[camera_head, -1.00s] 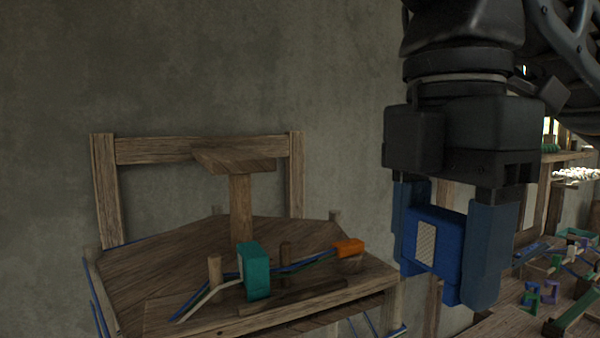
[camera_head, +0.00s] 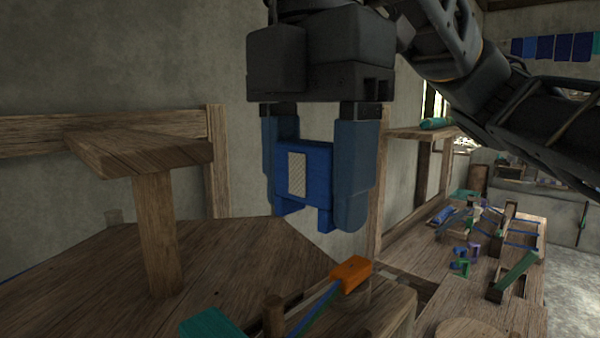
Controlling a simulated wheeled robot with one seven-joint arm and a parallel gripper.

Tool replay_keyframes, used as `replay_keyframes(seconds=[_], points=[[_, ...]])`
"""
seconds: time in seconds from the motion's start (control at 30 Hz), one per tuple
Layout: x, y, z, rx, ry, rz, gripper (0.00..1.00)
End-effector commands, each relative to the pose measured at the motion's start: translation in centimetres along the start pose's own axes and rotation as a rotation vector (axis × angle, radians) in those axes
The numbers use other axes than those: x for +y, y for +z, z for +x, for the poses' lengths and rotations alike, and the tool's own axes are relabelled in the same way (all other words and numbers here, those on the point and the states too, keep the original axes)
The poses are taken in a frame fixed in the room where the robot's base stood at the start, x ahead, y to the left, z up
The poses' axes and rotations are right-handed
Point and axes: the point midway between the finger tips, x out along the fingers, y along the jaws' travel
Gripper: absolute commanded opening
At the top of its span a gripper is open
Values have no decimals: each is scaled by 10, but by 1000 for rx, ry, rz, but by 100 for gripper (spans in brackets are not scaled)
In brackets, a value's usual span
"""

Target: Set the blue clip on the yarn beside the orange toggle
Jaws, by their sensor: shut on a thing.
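My gripper (camera_head: 315,190) is shut on the blue clip (camera_head: 317,172), which has a pale hatched patch on its face and two legs pointing down. The clip hangs upright in the air above the wooden loom top. The blue and green yarn (camera_head: 314,310) runs from the toggle down to the left. A teal clip (camera_head: 212,325) is partly cut off at the bottom edge.
A wooden peg (camera_head: 273,314) stands beside the yarn. A T-shaped wooden post (camera_head: 157,230) rises from the loom top (camera_head: 235,255) at the left. A workbench (camera_head: 425,227) with several small clips and tools lies to the right.

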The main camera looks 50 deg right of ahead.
Motion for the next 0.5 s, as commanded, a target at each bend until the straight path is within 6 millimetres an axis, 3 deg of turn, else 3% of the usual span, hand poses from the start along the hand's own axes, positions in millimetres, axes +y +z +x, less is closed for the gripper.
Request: replay_keyframes(seconds=[0.5], points=[[0, 0, 47, 1, -1, 0, 30]])
